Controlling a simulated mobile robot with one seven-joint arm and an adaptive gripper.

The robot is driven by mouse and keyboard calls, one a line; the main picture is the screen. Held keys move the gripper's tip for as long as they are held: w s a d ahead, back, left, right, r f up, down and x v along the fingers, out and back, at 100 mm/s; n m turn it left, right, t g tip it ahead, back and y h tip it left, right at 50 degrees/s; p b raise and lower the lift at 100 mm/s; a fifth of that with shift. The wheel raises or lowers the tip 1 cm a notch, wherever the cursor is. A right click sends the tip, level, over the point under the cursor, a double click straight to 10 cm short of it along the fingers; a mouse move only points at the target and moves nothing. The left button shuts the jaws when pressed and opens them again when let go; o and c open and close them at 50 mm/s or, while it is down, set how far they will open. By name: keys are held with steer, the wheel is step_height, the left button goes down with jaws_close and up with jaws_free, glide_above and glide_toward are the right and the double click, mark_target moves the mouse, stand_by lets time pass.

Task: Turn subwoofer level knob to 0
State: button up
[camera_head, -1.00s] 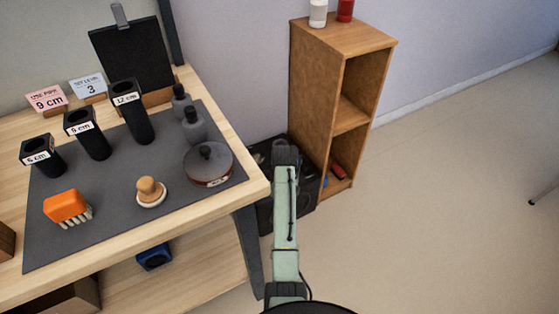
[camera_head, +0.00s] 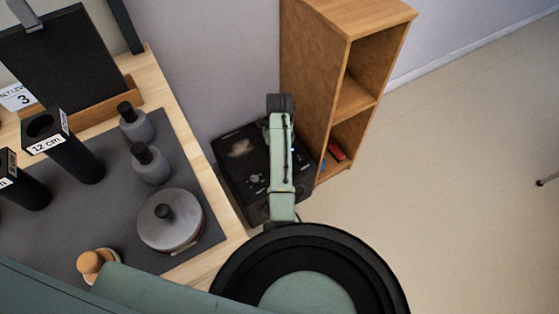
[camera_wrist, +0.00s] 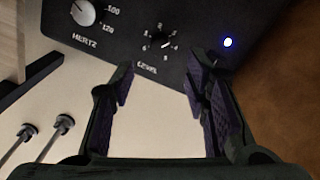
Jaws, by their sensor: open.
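The black subwoofer (camera_head: 233,172) stands low between the table and the shelf, partly hidden by my arm in the head view. Its dark panel (camera_wrist: 195,18) fills the top of the wrist view. The level knob (camera_wrist: 160,43) is small and dark, ringed by small numbers, with the word "LEVEL" beside it; its exact setting is too small to read. My gripper (camera_wrist: 160,73) is open and empty. Its two purple-padded fingers point toward the panel, on either side of the level knob in the picture, seemingly apart from it. The head view does not show the fingers clearly.
A larger light-faced HERTZ knob (camera_wrist: 83,12) and a lit blue light (camera_wrist: 228,42) flank the level knob. A wooden shelf (camera_head: 318,70) stands close right of the subwoofer. The table (camera_head: 218,205) with a lidded pot (camera_head: 165,226) is on the left.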

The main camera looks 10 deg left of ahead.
step_height(320, 180, down, 8)
steer(key=shift+f, duration=0.1)
stand_by(0.4)
jaws_close()
stand_by(0.3)
